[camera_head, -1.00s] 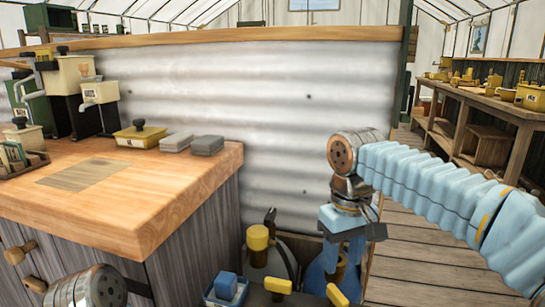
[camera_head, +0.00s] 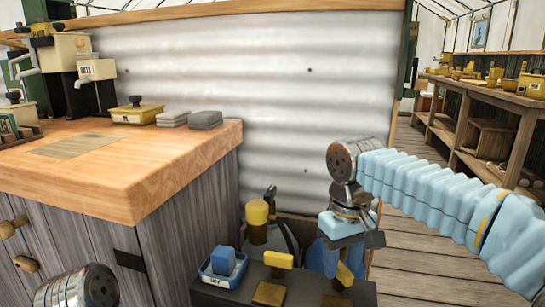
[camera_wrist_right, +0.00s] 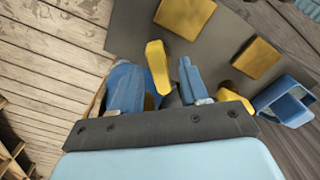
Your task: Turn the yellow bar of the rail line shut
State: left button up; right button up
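A yellow bar (camera_head: 344,274) stands up on a dark low unit (camera_head: 235,298) at the bottom of the head view. A second yellow bar (camera_head: 278,258) is to its left on the same unit. My right gripper (camera_head: 344,264) points down at the first bar. In the right wrist view its two blue fingers (camera_wrist_right: 158,78) are apart, and a yellow bar (camera_wrist_right: 156,65) shows between them near the tips. I cannot tell whether they touch it. My left gripper is out of view; only part of my left arm shows at the lower left.
A wooden counter (camera_head: 150,170) with grey blocks and a yellow box (camera_head: 138,112) stands at left. A blue tub (camera_head: 222,268) and yellow plates (camera_head: 268,293) sit on the dark unit. A yellow-capped bottle (camera_head: 257,216) stands behind. Wooden floor (camera_head: 410,265) is free at right.

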jog(key=c, duration=0.7)
